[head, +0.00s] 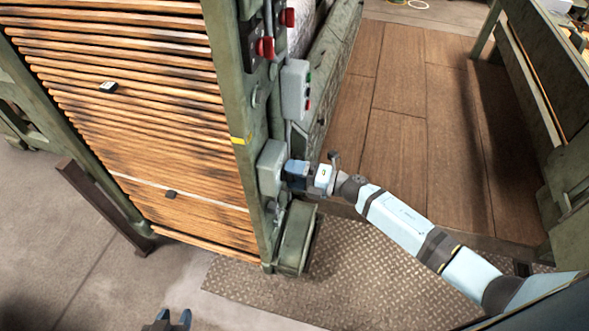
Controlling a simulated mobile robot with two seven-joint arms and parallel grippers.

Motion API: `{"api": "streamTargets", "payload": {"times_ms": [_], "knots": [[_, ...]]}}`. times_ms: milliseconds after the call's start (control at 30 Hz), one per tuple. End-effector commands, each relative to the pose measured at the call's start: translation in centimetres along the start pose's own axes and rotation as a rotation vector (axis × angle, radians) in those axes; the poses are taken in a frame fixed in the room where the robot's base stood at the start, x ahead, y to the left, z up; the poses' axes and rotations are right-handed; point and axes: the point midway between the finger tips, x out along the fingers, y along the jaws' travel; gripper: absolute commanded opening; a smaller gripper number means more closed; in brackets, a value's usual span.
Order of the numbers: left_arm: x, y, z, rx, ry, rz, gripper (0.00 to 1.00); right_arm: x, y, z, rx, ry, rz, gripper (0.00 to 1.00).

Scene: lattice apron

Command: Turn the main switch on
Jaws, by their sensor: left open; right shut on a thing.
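A grey box (271,167) is mounted low on the green machine post, and I take it to be the main switch's housing. My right gripper (290,172) reaches in from the right and is shut at the right side of this box. The part it grips is hidden by the fingers, probably the switch's handle. Whether the switch is on or off cannot be seen. My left gripper (174,318) is open and empty at the bottom edge, above the floor, and only its fingertips show.
Higher on the post (235,95) are a grey button box (295,90) with green and red buttons and two red knobs (265,47). Wooden slats (150,120) fill the left. A green block (296,238) stands below the switch box. Patterned metal plate (290,290) covers the floor in front.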

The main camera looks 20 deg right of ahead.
Motion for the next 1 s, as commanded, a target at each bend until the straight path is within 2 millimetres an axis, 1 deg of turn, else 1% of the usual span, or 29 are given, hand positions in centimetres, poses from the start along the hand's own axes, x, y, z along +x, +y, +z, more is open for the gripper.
{"api": "streamTargets", "payload": {"times_ms": [33,100,333,600,867,900,1000], "knots": [[-0.27,0.08,-0.43,0.002,0.005,0.001,0.43,-0.02,0.21,0.03,0.027,0.001,-0.001,0.51],[-0.39,0.14,-0.65,0.003,0.008,0.001,0.43,-0.02,0.15,0.02,0.062,0.001,-0.001,0.51],[-0.54,0.19,-0.64,0.008,0.005,0.0,0.43,-0.02,0.05,0.0,0.136,0.0,0.0,0.51],[-0.55,0.18,-0.4,0.01,0.001,0.0,0.43,-0.01,-0.05,-0.04,0.161,0.001,0.0,0.51],[-0.61,0.13,-0.66,0.01,0.006,-0.001,0.43,-0.01,-0.04,-0.04,0.161,0.0,0.0,0.51],[-0.63,0.12,-0.73,0.01,0.007,-0.002,0.43,-0.01,-0.04,-0.03,0.161,0.0,0.0,0.79],[-0.67,0.1,-0.88,0.01,0.01,-0.002,0.43,0.0,-0.03,-0.03,0.16,0.0,0.0,1.0]]}}
